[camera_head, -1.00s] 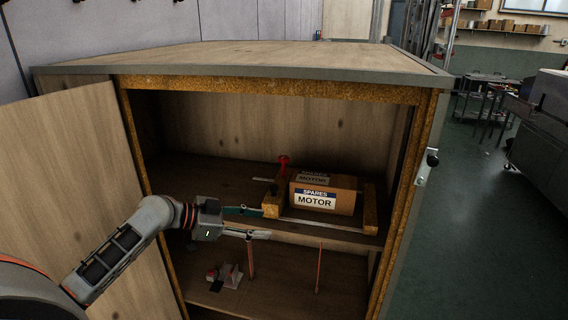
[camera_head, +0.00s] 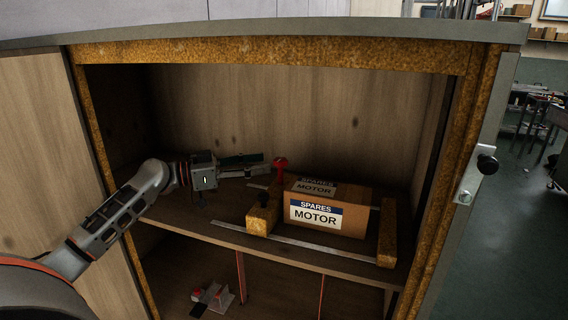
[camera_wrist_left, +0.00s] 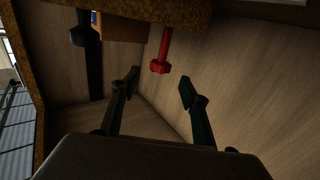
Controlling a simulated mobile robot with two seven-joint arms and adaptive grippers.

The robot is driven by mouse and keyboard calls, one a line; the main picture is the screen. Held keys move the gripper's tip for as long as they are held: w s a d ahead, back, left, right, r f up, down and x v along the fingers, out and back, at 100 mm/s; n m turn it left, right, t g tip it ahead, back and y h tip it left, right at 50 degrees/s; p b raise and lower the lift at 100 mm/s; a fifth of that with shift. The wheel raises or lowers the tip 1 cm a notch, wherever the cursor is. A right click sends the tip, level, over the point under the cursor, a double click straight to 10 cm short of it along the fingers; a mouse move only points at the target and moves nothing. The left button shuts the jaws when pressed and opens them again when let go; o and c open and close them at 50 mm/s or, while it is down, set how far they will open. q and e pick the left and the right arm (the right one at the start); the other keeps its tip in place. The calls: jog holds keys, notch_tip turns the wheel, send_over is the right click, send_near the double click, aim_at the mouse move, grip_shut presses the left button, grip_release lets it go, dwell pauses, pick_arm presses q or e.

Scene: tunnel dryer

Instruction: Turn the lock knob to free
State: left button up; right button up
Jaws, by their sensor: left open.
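A red knob (camera_head: 280,165) stands upright at the back left of the sliding wooden fixture on the cabinet shelf. A black knob (camera_head: 264,199) sits on the fixture's left wooden block (camera_head: 262,217). I cannot tell from marks which is the lock knob. My left gripper (camera_head: 266,164) is open and empty inside the cabinet, its fingertips just left of the red knob. In the left wrist view, the red knob (camera_wrist_left: 161,62) lies just beyond the gap between the open fingers (camera_wrist_left: 160,85), apart from them. The black knob (camera_wrist_left: 83,30) is at upper left there. My right gripper is not in view.
A cardboard box labelled MOTOR (camera_head: 327,212) sits between the left block and a right block (camera_head: 387,235), above metal rails (camera_head: 295,243). The cabinet's left door (camera_head: 45,160) stands open. Small items (camera_head: 213,297) lie on the lower shelf.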

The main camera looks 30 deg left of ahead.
aim_at(281, 159)
pick_arm(q)
jog(key=x, duration=0.5)
jog(key=shift+s+r+p, duration=0.1)
jog(key=shift+r+p, duration=0.05)
jog(key=shift+p, duration=0.15)
jog(key=shift+x, duration=0.8)
jog(key=shift+d, duration=0.15)
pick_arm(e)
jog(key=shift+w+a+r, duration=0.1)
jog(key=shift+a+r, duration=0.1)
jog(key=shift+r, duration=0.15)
pick_arm(q)
jog(key=c, duration=1.1)
jog(key=shift+d+n+t+y+p, duration=0.1)
jog(key=shift+n+t+y+p, duration=0.35)
jog(key=shift+p, duration=0.25)
jog(key=shift+y, duration=0.25)
jog(key=shift+n, duration=0.25)
jog(key=shift+t+y, duration=0.25)
jog(key=shift+y, duration=0.05)
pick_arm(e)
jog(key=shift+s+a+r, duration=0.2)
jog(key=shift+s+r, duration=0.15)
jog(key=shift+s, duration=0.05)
